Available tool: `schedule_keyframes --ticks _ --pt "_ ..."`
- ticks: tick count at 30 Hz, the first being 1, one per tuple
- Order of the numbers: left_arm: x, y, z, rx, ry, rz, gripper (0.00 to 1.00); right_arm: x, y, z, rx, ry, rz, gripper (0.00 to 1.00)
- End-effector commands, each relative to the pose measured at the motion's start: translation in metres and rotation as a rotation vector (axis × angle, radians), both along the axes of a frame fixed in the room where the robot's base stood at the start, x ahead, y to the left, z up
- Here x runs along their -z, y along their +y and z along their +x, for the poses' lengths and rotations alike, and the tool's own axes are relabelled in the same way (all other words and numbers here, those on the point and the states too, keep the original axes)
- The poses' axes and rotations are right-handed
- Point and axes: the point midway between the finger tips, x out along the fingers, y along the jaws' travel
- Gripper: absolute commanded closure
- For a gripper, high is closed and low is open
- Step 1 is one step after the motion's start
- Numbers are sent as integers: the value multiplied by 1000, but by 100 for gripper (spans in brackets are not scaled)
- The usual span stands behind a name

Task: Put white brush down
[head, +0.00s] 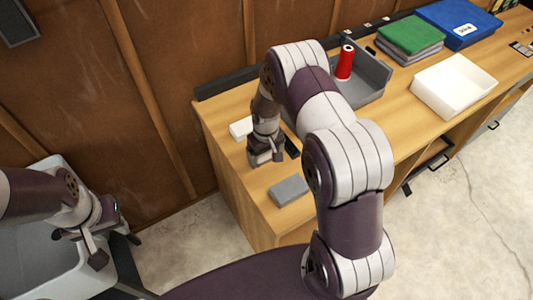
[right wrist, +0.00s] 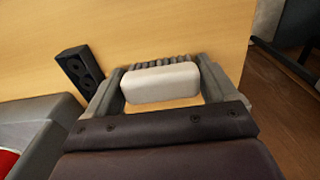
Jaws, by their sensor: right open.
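The white brush (right wrist: 161,84) shows in the right wrist view as a rounded white block with a dark ribbed strip along its far edge. It lies between the two fingers of my right gripper (right wrist: 163,70), over the wooden top. The fingers are apart, with narrow gaps beside the brush.
On the bench (head: 225,150), a white block (head: 241,128) lies behind my right gripper, a black item (head: 291,147) beside it and a grey block (head: 289,190) in front. Further right are a grey tray (head: 372,80) with a red spool (head: 345,63), and a white tray (head: 453,85).

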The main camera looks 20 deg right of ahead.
Motion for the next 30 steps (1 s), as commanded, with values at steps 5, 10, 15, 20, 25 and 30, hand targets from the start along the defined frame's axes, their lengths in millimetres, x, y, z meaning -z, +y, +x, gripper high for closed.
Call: schedule_keyframes --ticks 5,10,15,20,25,30 --pt "1 0 0 0 0 0 66 -37 1 -6 -2 16 2 0" --pt "3 0 0 0 0 0 66 -86 1 -5 -2 13 1 0" --pt "4 0 0 0 0 0 66 -116 1 -5 -2 14 1 0" --pt "3 0 0 0 0 0 66 -139 6 -20 10 -1 1 0" --pt "3 0 0 0 0 0 66 -173 23 -78 57 -56 4 0" --pt "3 0 0 0 0 0 66 -186 33 -137 99 -97 11 0"
